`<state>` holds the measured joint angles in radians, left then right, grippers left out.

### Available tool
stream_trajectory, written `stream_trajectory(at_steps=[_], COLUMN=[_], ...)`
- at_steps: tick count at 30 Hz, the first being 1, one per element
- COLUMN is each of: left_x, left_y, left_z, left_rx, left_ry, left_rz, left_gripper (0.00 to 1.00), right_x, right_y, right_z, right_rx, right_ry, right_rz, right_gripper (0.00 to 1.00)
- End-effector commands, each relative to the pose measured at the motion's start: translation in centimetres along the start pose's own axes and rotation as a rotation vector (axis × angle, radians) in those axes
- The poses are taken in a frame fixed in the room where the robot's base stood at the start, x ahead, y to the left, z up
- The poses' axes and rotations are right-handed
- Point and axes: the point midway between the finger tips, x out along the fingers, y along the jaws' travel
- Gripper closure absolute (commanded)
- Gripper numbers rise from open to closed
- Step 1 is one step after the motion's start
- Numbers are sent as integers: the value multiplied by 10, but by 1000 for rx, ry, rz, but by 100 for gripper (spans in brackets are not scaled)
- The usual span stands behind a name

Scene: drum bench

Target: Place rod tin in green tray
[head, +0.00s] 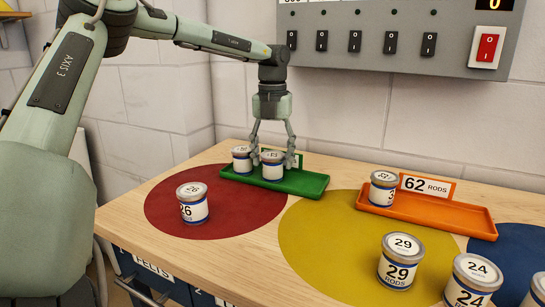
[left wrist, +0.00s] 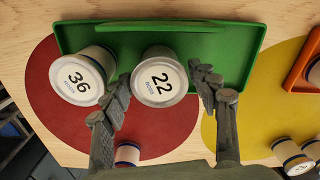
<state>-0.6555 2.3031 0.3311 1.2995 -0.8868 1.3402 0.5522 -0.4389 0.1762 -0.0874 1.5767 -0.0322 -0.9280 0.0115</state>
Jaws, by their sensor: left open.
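The green tray (head: 301,183) lies at the back of the bench and holds two white tins with blue bands. In the left wrist view the left tin (left wrist: 77,77) reads 36 and the right tin (left wrist: 158,77) reads 22. My left gripper (head: 271,160) points down over the tray. Its fingers are open, one on each side of the 22 tin; I cannot tell whether they touch it. A tin (head: 400,262) reading 29 RODS stands on the yellow circle. My right gripper is not in view.
An orange tray (head: 460,217) with a 62 RODS sign (head: 427,187) holds one tin (head: 382,188). A 26 tin (head: 192,204) stands on the red circle (head: 230,217). Two tins marked 24 (head: 472,283) and partly cut off (head: 538,290) stand at the front right.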

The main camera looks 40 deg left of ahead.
Motion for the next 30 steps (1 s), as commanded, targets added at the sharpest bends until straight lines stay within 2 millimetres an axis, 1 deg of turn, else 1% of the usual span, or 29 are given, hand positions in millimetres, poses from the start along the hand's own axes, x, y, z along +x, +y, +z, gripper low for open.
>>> stream_trajectory(at_steps=[2, 3, 4, 6, 12, 18, 21, 24, 30], left_x=[-3, -6, -11, -24, -70, -106, -117, -122, -123], left_y=[0, 0, 0, 0, 0, 0, 0, 0, 0], left_z=[0, 0, 1, 1, 1, 1, 0, 0, 0], left_rx=[0, 0, -1, -1, -1, -2, 0, 0, 0], left_ry=[0, -1, -4, -5, -5, -3, -2, -1, 1], left_rz=[-1, -1, -1, 0, 0, 0, 1, 0, 0], left_gripper=[40, 40, 40, 40, 40, 40, 40, 40, 40], right_x=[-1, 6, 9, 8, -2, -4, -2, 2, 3], right_y=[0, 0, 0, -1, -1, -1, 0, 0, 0], right_z=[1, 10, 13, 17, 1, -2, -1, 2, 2], right_rx=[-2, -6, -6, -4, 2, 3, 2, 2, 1], right_ry=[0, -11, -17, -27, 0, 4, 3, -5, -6], right_rz=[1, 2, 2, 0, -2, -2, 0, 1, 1], right_gripper=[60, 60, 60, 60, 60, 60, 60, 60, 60])
